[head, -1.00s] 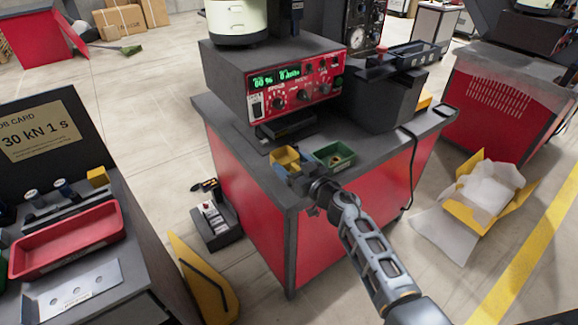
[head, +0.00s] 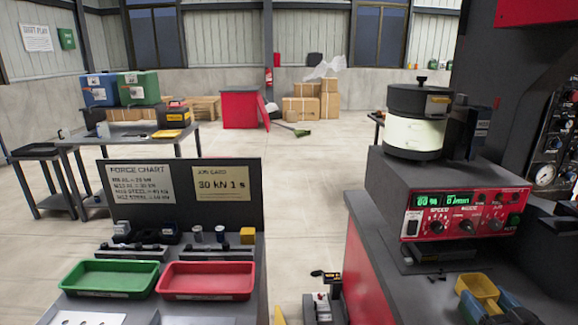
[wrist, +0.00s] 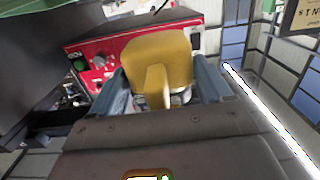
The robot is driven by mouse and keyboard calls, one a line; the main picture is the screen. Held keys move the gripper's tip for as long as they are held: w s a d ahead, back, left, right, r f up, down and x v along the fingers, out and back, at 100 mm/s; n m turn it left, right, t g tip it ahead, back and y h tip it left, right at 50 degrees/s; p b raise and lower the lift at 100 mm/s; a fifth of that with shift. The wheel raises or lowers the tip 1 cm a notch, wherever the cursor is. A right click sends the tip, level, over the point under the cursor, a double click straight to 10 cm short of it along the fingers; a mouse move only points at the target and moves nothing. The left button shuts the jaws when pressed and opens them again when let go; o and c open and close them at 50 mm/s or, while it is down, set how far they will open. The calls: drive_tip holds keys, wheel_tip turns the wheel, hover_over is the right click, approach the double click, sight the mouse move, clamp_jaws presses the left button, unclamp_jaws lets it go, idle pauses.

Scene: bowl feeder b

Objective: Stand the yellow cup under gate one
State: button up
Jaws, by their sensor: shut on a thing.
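The yellow cup (head: 478,287) is at the lower right of the head view, by the dark-topped bench in front of the red control box. In the wrist view the yellow cup (wrist: 156,60) fills the middle, with the red panel behind it. My gripper (wrist: 166,88) has its blue-grey fingers on both sides of the cup and is shut on it. In the head view my gripper (head: 488,300) shows only in part at the bottom edge. I cannot make out gate one, and the cup's underside is hidden.
The red control box (head: 465,213) carries a black-and-white bowl unit (head: 414,135). A dark ledge (head: 437,254) juts out below its panel. On the left bench are a green tray (head: 110,278), a red tray (head: 206,281) and a yellow block (head: 248,236). Open floor lies beyond.

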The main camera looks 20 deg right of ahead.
drive_tip(key=w+a+f+n+y, duration=0.1)
drive_tip(key=a+y, duration=0.1)
drive_tip(key=a, duration=1.4)
drive_tip(key=w+a+f+n+y+b, duration=0.1)
drive_tip(key=a+f+y, duration=0.1)
drive_tip(key=a, duration=1.4)
drive_tip(key=shift+a+n, duration=0.2)
drive_tip(key=shift+n, duration=0.1)
drive_tip(key=shift+f, duration=0.1)
